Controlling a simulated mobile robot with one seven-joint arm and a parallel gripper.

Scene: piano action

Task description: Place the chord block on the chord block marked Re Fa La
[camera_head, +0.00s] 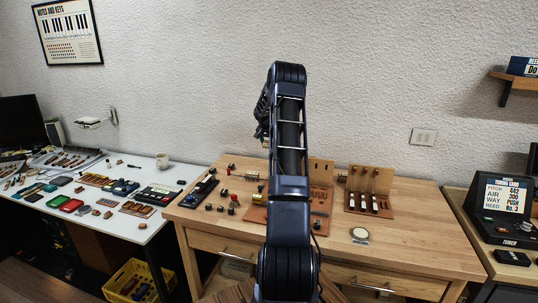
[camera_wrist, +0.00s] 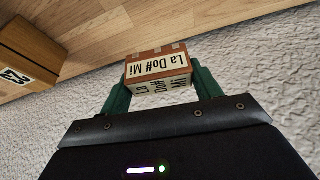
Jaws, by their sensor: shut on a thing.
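My gripper (camera_wrist: 162,84) has green fingers, shut on a reddish-brown chord block (camera_wrist: 156,63) with cream labels in the wrist view. Its upper label reads "La Do# Mi", upside down in the picture, and a second labelled face shows below. A wooden block or box (camera_wrist: 25,50) with a white label and dark marks is at the left, apart from the held block. I cannot make out Re Fa La on it or anywhere else. In the head view my arm hides the gripper and the held block.
A pale plank surface (camera_wrist: 100,30) meets a rough white wall (camera_wrist: 285,60) in the wrist view. In the head view, a wooden workbench (camera_head: 420,220) bears small parts and upright boards. A white table (camera_head: 95,225) is at left, a wall shelf (camera_head: 515,77) at right.

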